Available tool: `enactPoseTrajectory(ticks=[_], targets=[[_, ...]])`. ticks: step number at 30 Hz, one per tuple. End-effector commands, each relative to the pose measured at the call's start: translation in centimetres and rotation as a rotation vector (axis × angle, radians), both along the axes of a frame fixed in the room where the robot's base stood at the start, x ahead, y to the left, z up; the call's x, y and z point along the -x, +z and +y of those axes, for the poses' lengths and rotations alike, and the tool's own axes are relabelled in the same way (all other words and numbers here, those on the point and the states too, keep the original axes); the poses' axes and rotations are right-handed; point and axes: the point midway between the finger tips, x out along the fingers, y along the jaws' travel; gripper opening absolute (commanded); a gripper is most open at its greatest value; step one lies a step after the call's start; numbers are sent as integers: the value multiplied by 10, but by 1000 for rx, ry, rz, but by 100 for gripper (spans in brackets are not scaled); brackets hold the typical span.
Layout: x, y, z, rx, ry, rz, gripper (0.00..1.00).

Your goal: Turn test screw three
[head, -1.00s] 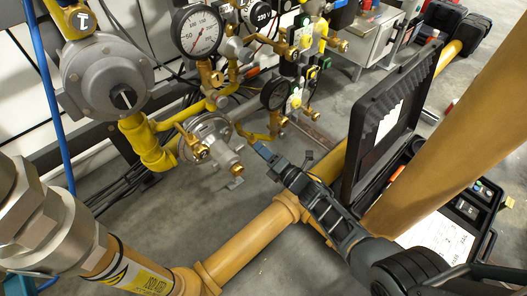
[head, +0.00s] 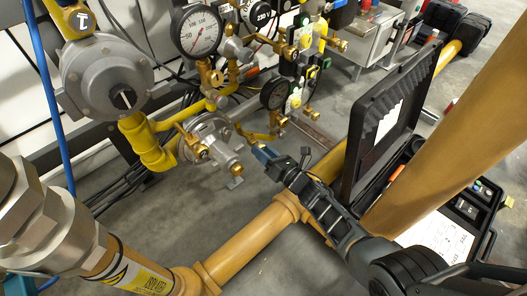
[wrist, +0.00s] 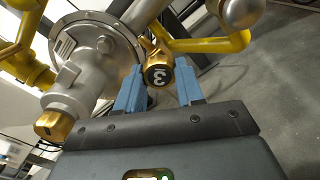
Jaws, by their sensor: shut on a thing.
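Test screw three (wrist: 158,76) is a brass screw with a black end cap marked "3", in the middle of the wrist view. It sits on the grey round regulator body (wrist: 98,50). My gripper (wrist: 159,68) has its two blue fingers on either side of the screw and is shut on it. In the head view my gripper (head: 260,151) reaches in from the lower right to the regulator's right side (head: 212,140). The screw is hard to make out there, close to the fingertips.
A yellow pipe (wrist: 215,43) passes just beyond the screw. A thick tan pipe (head: 243,245) runs below my arm, and an open black case (head: 372,140) stands to its right. A pressure gauge (head: 275,94) is above. Grey floor (head: 205,215) is free between the pipes.

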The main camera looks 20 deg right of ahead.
Motion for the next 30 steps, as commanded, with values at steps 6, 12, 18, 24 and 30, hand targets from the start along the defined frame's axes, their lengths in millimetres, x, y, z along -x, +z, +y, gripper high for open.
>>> enactPoseTrajectory(ticks=[6,12,18,24,30], targets=[[1,-2,0,10,-1,1,6],[1,-2,0,9,-1,1,6],[1,-1,0,8,-1,0,53],[0,-1,0,8,0,-1,63],[4,0,-2,8,0,-1,63]])
